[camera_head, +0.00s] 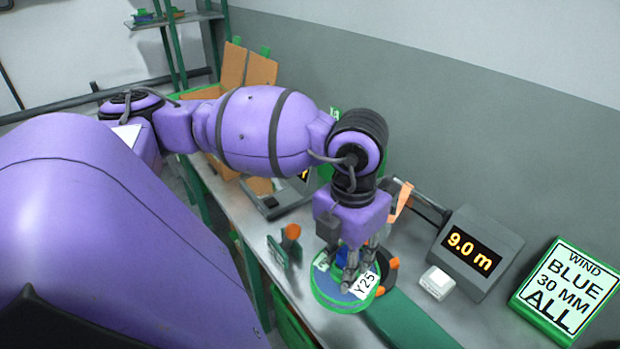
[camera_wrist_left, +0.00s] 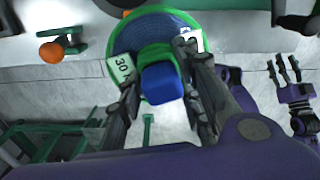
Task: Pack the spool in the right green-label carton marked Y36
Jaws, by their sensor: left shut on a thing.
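The spool (camera_head: 337,303) has a green rim and blue webbing, with a white tag that appears to read Y25. It sits at bench level beside a dark and orange fixture. My left gripper (camera_head: 352,270) points down and is shut on its middle. In the left wrist view, the fingers of my left gripper (camera_wrist_left: 160,95) straddle the blue block at the hub of the spool (camera_wrist_left: 130,38); a tag there reads 30. A brown carton (camera_head: 248,68) with raised flaps is partly hidden behind my arm; no Y36 label is readable. My right gripper (camera_wrist_left: 285,78) shows with fingers spread, empty.
A grey display (camera_head: 472,252) reads 9.0 m, with a small white box (camera_head: 437,282) beside it. A green-framed sign (camera_head: 567,290) reads WIND BLUE 30 MM ALL. A small green stand with an orange knob (camera_head: 292,232) is left of the spool. A shelf (camera_head: 175,20) stands at the back.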

